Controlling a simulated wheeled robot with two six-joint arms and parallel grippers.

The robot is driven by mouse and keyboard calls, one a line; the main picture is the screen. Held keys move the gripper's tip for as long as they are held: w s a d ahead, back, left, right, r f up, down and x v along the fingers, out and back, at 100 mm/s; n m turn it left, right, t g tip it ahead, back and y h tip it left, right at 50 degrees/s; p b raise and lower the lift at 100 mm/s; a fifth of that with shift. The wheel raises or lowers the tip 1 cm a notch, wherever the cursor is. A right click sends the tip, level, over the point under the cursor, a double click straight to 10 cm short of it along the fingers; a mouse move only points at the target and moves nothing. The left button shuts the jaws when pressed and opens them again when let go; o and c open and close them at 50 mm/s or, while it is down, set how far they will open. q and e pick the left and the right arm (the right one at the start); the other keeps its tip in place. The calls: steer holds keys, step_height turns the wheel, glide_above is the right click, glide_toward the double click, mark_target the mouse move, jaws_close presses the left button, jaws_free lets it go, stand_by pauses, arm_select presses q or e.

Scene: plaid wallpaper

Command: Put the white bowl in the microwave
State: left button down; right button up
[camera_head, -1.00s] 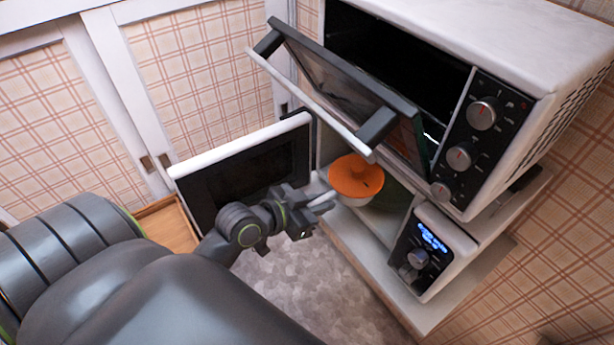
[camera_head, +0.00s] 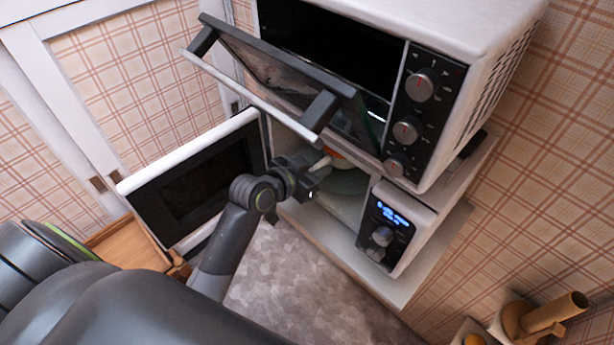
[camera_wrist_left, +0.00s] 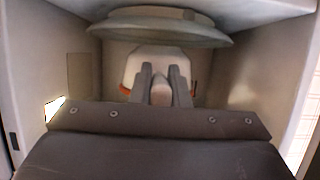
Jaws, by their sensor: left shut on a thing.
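The microwave (camera_head: 418,222) is the lower appliance, with a blue display, its door (camera_head: 195,185) swung open to the left. My left gripper (camera_head: 321,163) is at the microwave opening, shut on the white bowl (camera_wrist_left: 160,64). In the head view only part of the bowl's orange top (camera_head: 337,158) shows; the oven door and gripper hide the rest. In the left wrist view the bowl is between the fingers (camera_wrist_left: 160,88), inside the cavity, close to the round turntable (camera_head: 348,182). I cannot tell whether it touches the turntable. My right gripper is not in view.
A white toaster oven (camera_head: 480,80) stands above the microwave. Its glass door (camera_head: 290,85) hangs partly open just over my left gripper. Microwave walls are close on both sides in the wrist view. Wooden items (camera_head: 535,315) stand at the lower right.

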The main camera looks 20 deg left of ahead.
mark_target(332, 164)
arm_select(q)
steer(key=w, duration=0.1)
steer(key=w+d+b, duration=0.1)
steer(key=w, duration=0.2)
steer(key=shift+w+d, duration=0.15)
steer(key=shift+d, duration=0.15)
steer(key=shift+f+b, duration=0.45)
steer(key=shift+f, duration=0.15)
steer(key=shift+f, duration=0.35)
steer(key=c, duration=1.3)
jaws_free()
steer(key=shift+f, duration=0.15)
steer(key=shift+b, duration=0.3)
steer(key=b+v, duration=0.2)
steer(key=v, duration=1.5)
steer(key=shift+s+b, duration=0.3)
